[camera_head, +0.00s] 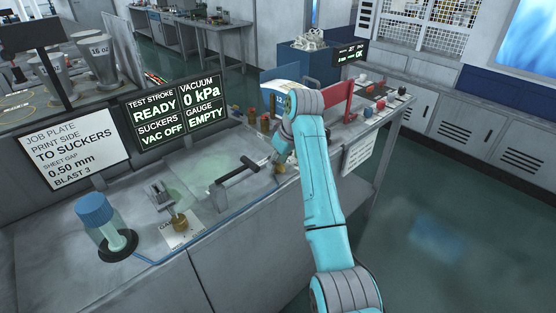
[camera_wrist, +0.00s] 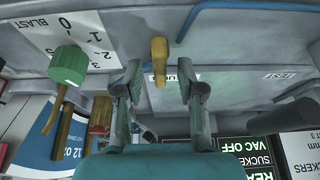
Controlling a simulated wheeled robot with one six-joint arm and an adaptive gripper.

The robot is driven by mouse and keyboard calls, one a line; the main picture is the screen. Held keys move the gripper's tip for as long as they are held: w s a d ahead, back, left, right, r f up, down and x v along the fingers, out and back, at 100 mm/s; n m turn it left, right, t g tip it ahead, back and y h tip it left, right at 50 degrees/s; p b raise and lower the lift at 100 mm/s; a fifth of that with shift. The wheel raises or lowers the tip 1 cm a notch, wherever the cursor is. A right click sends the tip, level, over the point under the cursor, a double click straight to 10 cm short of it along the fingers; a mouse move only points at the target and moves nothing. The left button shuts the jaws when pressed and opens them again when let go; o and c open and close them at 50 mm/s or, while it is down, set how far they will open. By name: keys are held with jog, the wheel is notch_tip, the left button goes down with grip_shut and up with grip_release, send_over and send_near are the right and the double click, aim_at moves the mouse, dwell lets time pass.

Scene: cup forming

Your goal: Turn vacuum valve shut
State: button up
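A yellow lever (camera_wrist: 159,62), which looks like the vacuum valve's handle, stands out from the grey panel in the wrist view. A partly hidden label behind it seems to read SUCKERS. My gripper (camera_wrist: 160,78) is open, with one finger on each side of the lever and gaps visible between. In the head view my arm hides the lever, and my gripper is mostly hidden at the bench's right part. The status display (camera_head: 178,110) reads VAC OFF, VACUUM 0 kPa, GAUGE EMPTY and TEST STROKE READY.
A green knob (camera_wrist: 68,64) on a BLAST scale sits left of my gripper in the wrist view, near tool handles (camera_wrist: 73,130). A blue pipe (camera_wrist: 240,6) runs along the panel. A blue-capped jar (camera_head: 96,212) and a black-handled lever (camera_head: 236,172) stand on the bench.

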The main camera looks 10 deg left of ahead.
jog(key=shift+r, duration=0.15)
jog(key=v, duration=0.7)
jog(key=shift+s+d, duration=0.1)
jog(key=shift+s, duration=0.05)
